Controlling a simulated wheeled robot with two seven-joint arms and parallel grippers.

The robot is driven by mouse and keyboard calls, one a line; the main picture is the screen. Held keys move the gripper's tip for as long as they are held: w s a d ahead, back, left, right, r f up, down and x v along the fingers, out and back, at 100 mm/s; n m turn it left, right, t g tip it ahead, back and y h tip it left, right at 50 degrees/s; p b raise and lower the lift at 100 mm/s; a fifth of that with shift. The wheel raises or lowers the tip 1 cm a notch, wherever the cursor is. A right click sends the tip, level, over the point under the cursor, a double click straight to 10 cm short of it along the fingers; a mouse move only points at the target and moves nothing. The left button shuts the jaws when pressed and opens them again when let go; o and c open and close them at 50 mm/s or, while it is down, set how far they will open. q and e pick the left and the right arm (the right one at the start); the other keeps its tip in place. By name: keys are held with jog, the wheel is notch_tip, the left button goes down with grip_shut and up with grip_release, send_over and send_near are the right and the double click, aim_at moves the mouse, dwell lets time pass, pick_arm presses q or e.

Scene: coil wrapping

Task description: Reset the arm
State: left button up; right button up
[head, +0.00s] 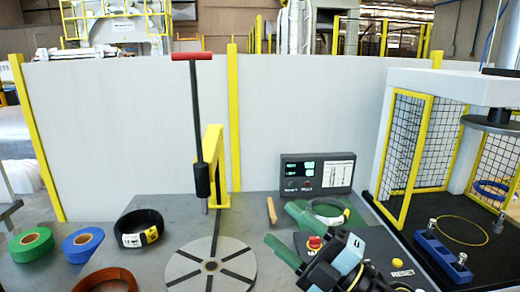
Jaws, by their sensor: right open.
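My right gripper (338,262), black with light blue parts, is at the lower right over the bench. It is open, and I see nothing held in it. My left gripper is not in view. A black coil (139,228) with a yellow-and-white label lies at the left of the bench. A brown coil (105,281) is cut off by the bottom edge. A grey slotted disc (211,267) lies at the middle front.
Green (31,243) and blue (83,243) tape rolls lie at left. A red-handled lever (195,110) stands on a yellow post. A display box (316,174) is behind the green device. A red button (314,243) is beside my gripper. A yellow-framed mesh cage (409,160) stands right.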

jog(key=s+d+f+m+t+h, duration=0.2)
jog(key=s+d+f+m+h, duration=0.1)
jog(key=d+f+m+h, duration=1.75)
jog(key=s+a+f+m+g+y, duration=0.15)
jog(key=s+f+g, duration=0.35)
jog(key=s, duration=0.5)
jog(key=s+a+f+m+g, duration=0.25)
jog(key=s+f+g, duration=0.3)
jog(key=s, duration=0.35)
notch_tip(320, 180, down, 25)
jog(key=s+g, duration=0.2)
jog(key=s, duration=0.1)
jog(key=s+d+f, duration=0.1)
jog(key=s+f, duration=0.6)
jog(key=s, duration=0.1)
jog(key=s+d+f, duration=0.2)
jog(key=s+f, duration=0.5)
jog(key=shift+s+d+f+g, duration=0.15)
jog(key=shift+s+d+g, duration=0.1)
jog(key=shift+s+g, duration=0.15)
